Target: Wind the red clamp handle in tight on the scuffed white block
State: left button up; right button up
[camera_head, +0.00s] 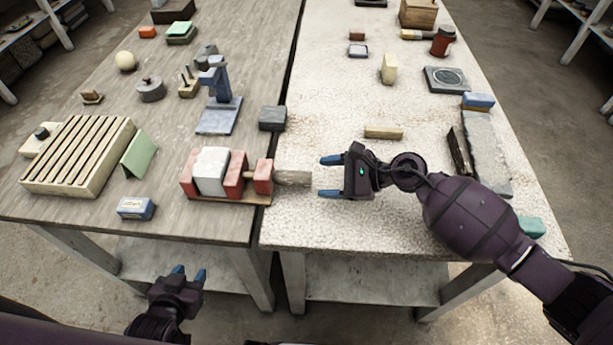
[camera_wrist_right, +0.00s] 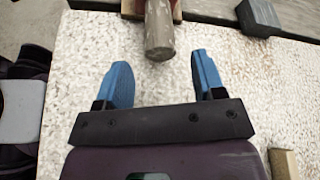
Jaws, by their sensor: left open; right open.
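The clamp, with red jaws (camera_head: 236,172) on a wooden base, sits at the left table's front right. The scuffed white block (camera_head: 211,171) stands between its red jaws. Its handle (camera_head: 293,178) is a worn grey-brown cylinder pointing right from a red piece (camera_head: 263,176), over the seam between tables. The handle's end also shows in the right wrist view (camera_wrist_right: 159,32). My right gripper (camera_head: 329,177) is open and empty, fingers pointing left, just off the handle's end. In the wrist view the handle lies ahead, roughly between the fingertips (camera_wrist_right: 162,62). My left gripper (camera_head: 189,271) is open and empty, in front of the left table's edge.
A blue-and-white box (camera_head: 136,208) and a slatted rack (camera_head: 78,152) are left of the clamp. A dark grey block (camera_head: 272,118) stands behind it. A wooden strip (camera_head: 383,133) lies behind my right gripper. The right table's front left is clear.

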aim_at(306, 179)
jog(key=shift+x, duration=2.75)
jog(key=c, duration=0.9)
